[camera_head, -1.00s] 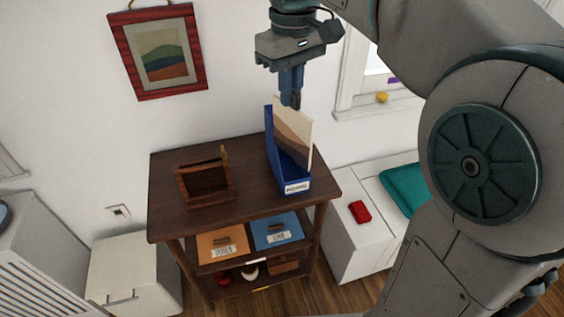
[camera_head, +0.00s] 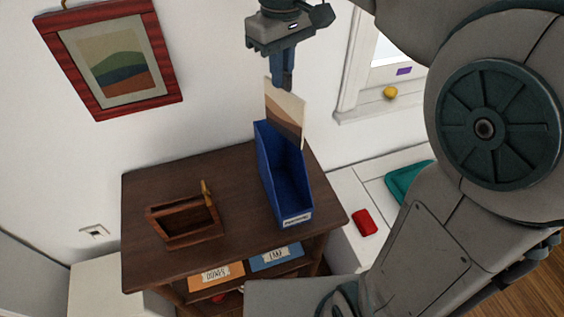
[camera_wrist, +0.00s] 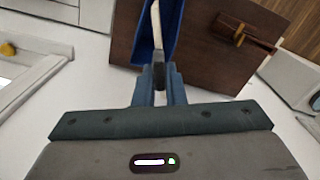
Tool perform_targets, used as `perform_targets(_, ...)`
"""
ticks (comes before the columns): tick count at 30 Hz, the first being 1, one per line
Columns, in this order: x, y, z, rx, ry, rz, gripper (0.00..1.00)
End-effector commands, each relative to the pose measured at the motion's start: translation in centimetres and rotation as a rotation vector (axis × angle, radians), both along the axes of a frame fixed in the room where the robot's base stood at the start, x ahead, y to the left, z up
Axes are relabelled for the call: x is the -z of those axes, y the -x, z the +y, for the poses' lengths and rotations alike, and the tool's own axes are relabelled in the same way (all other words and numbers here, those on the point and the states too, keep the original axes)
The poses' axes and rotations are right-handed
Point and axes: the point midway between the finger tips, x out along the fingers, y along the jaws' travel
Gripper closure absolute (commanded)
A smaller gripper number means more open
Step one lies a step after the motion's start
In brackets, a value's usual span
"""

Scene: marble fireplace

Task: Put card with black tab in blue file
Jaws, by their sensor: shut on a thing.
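The card (camera_head: 287,112), cream with tan and brown bands, hangs upright from my gripper (camera_head: 283,84). My gripper is shut on its top edge; the fingers largely hide any tab there, though a dark patch shows between them in the wrist view (camera_wrist: 159,72). The blue file (camera_head: 282,182) is a tall, open-topped holder with a white label at its front, standing on the wooden shelf unit's top. The card is at the file's upper back end, mostly above its rim; I cannot tell whether its lower edge is inside. In the wrist view, the card (camera_wrist: 155,32) shows edge-on over the file.
A small open wooden box (camera_head: 185,222) with a yellowish upright piece stands left of the file on the shelf top (camera_head: 225,180). Orange (camera_head: 217,276) and blue (camera_head: 275,257) labelled files lie on the shelf below. A red item (camera_head: 363,222) is on the white cabinet.

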Motion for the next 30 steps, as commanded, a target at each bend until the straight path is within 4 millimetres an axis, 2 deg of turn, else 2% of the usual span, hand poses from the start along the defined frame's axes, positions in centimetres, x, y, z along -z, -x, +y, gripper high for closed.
perform_targets(1, 1.6, 0.1, 0.0, -0.001, 0.002, 0.006, 1.00)
perform_targets(3, 3.5, 0.1, 0.0, -0.001, 0.002, 0.005, 1.00)
perform_targets(18, 16.7, 0.0, -0.1, 0.003, 0.001, 0.006, 1.00)
perform_targets(21, 18.4, 0.0, -0.1, 0.003, 0.000, 0.004, 1.00)
perform_targets(26, 19.6, 0.0, -0.1, 0.003, 0.000, 0.001, 1.00)
perform_targets(30, 21.6, 0.0, -0.2, 0.003, 0.001, 0.004, 1.00)
